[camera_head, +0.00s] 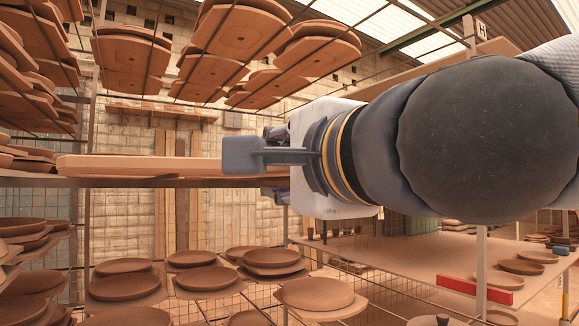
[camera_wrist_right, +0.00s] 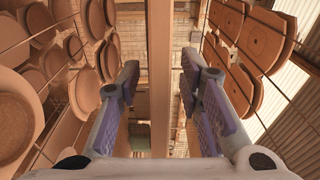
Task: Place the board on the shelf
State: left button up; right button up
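The board (camera_head: 140,166) is a long, pale wooden plank. It lies nearly level along a dark shelf rail (camera_head: 110,182) at mid-left in the head view. My right gripper (camera_head: 245,158) is at the board's right end, its arm coming in from the right. In the right wrist view the board (camera_wrist_right: 160,90) runs as a narrow upright strip between the two fingers of the right gripper (camera_wrist_right: 158,85). The fingers stand apart, with a visible gap on each side of the board. The board's near end is hidden by the gripper. My left gripper is not in view.
Racks with round clay pieces on boards hang above (camera_head: 235,40) and stand at the left (camera_head: 35,100). More clay discs (camera_head: 205,278) lie on lower shelves below the arm. A worktable (camera_head: 430,258) with a red bar stands at the right.

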jog(key=v, duration=1.2)
jog(key=w+a+f+n+g+h, duration=0.15)
jog(key=w+f, duration=0.25)
jog(key=f, duration=0.4)
jog(key=w+f+m+g+h, duration=0.1)
jog(key=w+f+g, duration=0.1)
jog(key=w+f, duration=0.5)
jog(key=s+d+f+n+g+h, duration=0.1)
jog(key=s+d+f+n+g, duration=0.1)
jog(key=f, duration=1.1)
jog(key=s+d+f+n+g+h, duration=0.1)
jog(key=f+n+g, duration=0.1)
jog(key=f, duration=1.1)
jog(key=s+d+f+n+g+h, duration=0.1)
jog(key=s+d+f+n+g, duration=0.2)
jog(key=s+f, duration=0.55)
jog(key=s+d+f+g+h, duration=0.15)
jog(key=s+d+f, duration=0.35)
jog(key=f, duration=0.6)
jog(key=s+d+f+n+g+h, duration=0.1)
jog(key=s+d+f+n+g, duration=0.1)
jog(key=s+d, duration=0.3)
jog(key=s+d+f+n+g, duration=0.2)
jog(key=s+d+f+g, duration=0.2)
jog(key=s, duration=0.9)
jog(key=shift+d+f+h, duration=0.2)
jog(key=shift+d+h, duration=0.2)
jog(key=shift+d, duration=0.35)
